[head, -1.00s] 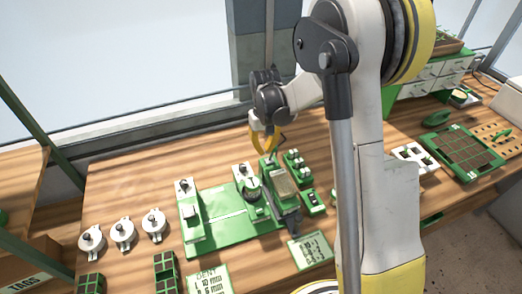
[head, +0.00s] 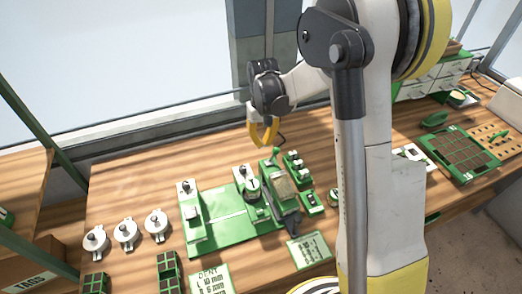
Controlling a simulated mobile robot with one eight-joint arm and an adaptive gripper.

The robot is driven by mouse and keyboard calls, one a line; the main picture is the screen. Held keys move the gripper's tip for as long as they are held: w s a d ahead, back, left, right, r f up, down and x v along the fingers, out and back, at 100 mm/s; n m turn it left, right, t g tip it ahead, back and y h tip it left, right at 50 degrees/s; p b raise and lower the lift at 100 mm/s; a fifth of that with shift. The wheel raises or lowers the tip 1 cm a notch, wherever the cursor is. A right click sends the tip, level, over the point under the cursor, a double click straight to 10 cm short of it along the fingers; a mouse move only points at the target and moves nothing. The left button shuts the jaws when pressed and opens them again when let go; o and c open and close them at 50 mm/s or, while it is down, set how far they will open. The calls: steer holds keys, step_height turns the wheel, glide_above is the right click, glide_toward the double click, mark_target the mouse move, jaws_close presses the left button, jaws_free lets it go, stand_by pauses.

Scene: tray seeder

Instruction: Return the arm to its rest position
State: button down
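My gripper (head: 263,143) has yellow fingers and hangs from a dark wrist, pointing down. It is above the back part of the wooden bench, behind the green seeder machine (head: 228,208), and apart from it. I cannot tell whether the fingers are open or closed, since they are small and seen nearly edge-on. No object shows in them. My arm's pale links cross the right middle of the view and hide part of the bench.
Several round white discs with knobs (head: 126,233) lie at the bench's left. A seed tray (head: 462,152) lies at the right, near green-and-white drawers (head: 447,80). A green switch box (head: 312,202) and a printed card (head: 309,250) are beside the seeder. The bench's back left is clear.

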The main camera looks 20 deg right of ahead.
steer(key=shift+a+r, duration=0.15)
steer(key=shift+r, duration=0.5)
steer(key=s+a+r+t+b, duration=0.2)
steer(key=s+r+t+b, duration=0.25)
steer(key=s+b, duration=0.6)
steer(key=s+a+f+t+b, duration=0.1)
steer(key=s+f+b, duration=0.3)
steer(key=s, duration=0.7)
steer(key=shift+s+f+t, duration=0.2)
steer(key=shift+s+t, duration=0.05)
steer(key=shift+t, duration=0.6)
